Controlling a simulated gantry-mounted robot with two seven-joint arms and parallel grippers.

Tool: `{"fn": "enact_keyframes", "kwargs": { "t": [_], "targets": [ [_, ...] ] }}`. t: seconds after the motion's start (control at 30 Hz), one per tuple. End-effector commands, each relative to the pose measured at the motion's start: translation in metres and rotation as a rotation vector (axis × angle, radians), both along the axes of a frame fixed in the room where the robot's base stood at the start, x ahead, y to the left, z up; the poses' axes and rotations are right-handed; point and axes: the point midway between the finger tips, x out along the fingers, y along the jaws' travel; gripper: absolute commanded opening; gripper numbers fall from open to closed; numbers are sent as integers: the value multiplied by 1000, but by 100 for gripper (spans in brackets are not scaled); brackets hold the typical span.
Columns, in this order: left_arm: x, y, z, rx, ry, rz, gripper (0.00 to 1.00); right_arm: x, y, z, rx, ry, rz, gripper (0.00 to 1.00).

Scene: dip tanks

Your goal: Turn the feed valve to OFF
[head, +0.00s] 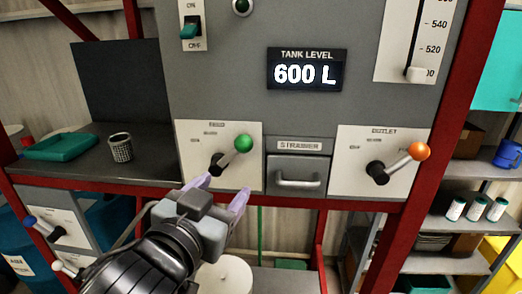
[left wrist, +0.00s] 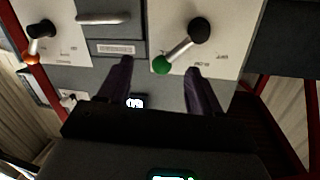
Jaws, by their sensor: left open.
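The feed valve (head: 230,158) sits on a white plate left of the strainer drawer. Its black hub carries a metal lever with a green knob, angled up and to the right. Its small position labels are too blurred to read. In the left wrist view the green knob (left wrist: 161,65) appears between the fingertips. My left gripper (head: 218,190) is open and empty in front of the plate's lower part, below the green knob. I cannot tell the remaining distance to the knob. My right gripper is not in view.
The strainer drawer (head: 297,175) with its handle is close on the right. Beyond it is the outlet valve (head: 398,163) with an orange knob. The display (head: 306,70) reads 600 L. A mesh cup (head: 120,147) and green tray (head: 62,147) stand on the left shelf. Red frame posts flank the panel.

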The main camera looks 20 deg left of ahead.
Motion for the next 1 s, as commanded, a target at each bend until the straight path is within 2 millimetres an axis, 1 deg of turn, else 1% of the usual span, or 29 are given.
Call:
{"fn": "enact_keyframes", "kwargs": {
  "t": [0.03,0.1,0.2,0.27,0.37,0.7,0.8,1.0],
  "targets": [
    [-3,1,13,2,-33,2,64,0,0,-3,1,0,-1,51],
    [-6,1,24,3,-60,3,64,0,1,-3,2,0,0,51],
    [-5,1,34,3,-80,3,64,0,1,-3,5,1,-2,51],
    [-2,1,36,3,-83,4,64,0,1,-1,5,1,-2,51],
    [9,2,37,4,-83,5,64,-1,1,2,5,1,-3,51],
    [63,2,37,4,-82,5,64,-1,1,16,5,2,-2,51],
    [77,2,37,4,-81,4,64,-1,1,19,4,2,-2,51],
    [94,2,36,3,-82,3,64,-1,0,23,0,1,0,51]
  ]
}}
